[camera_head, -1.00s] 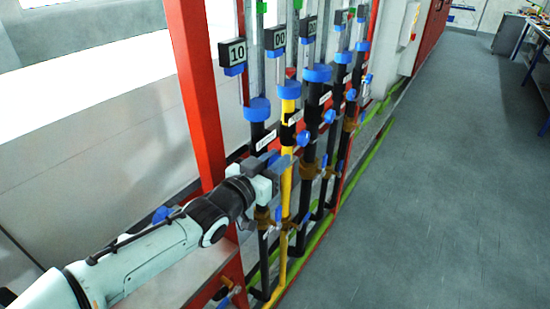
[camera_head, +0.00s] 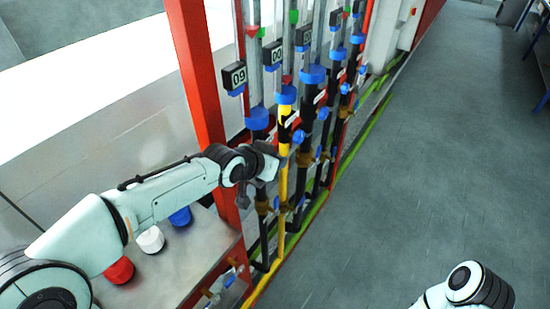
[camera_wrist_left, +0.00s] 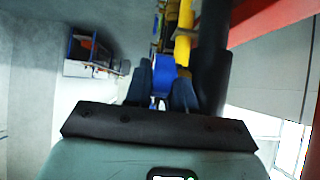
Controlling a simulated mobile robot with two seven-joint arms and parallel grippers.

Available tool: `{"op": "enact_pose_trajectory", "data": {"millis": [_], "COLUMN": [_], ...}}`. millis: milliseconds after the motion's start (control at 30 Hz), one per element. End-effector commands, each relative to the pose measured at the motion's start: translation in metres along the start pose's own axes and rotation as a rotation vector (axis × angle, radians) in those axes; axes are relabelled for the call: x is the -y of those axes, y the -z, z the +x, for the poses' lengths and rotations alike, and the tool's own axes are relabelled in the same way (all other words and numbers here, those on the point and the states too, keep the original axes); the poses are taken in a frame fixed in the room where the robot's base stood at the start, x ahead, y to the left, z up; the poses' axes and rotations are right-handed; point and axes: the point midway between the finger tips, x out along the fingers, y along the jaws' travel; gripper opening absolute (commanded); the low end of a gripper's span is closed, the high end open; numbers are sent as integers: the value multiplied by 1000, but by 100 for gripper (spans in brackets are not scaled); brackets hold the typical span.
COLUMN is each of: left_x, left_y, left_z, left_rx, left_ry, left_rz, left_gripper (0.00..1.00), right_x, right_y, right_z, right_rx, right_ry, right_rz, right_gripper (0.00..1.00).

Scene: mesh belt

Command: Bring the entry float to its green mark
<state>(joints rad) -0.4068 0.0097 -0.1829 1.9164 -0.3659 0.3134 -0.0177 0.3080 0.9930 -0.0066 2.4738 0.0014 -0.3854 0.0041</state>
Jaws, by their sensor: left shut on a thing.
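The nearest clear tube (camera_head: 253,75) stands at the left of a row. A red float (camera_head: 252,30) is near its top, about level with a green mark (camera_head: 262,32); exact alignment is too small to judge. The black display (camera_head: 234,76) beside this tube seems to read 09. My left gripper (camera_head: 272,163) is at the black pipe below this tube. In the left wrist view the left gripper (camera_wrist_left: 162,85) is shut on a blue valve handle (camera_wrist_left: 162,72). The head view mostly hides that handle. My right gripper is out of view.
A yellow pipe (camera_head: 283,180) and several black pipes with blue valve handles stand close to the right of my left gripper. A red post (camera_head: 200,90) rises just left. Red, white and blue caps sit on a metal shelf (camera_head: 190,265). The grey floor (camera_head: 430,150) is open.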

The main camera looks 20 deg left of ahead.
Motion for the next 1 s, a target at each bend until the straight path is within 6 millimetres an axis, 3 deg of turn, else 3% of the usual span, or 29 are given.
{"op": "enact_pose_trajectory", "data": {"millis": [667,700,1000], "left_x": [-1,-1,-1], "left_y": [-3,-4,-2], "left_z": [0,0,-1], "left_rx": [78,78,73], "left_ry": [-3,-3,-3], "left_rz": [-1,-1,0], "left_gripper": [0,30,30], "right_x": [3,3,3], "right_y": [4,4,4], "right_z": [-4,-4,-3], "right_rx": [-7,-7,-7], "right_ry": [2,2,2], "right_rz": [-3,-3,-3], "right_gripper": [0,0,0]}}
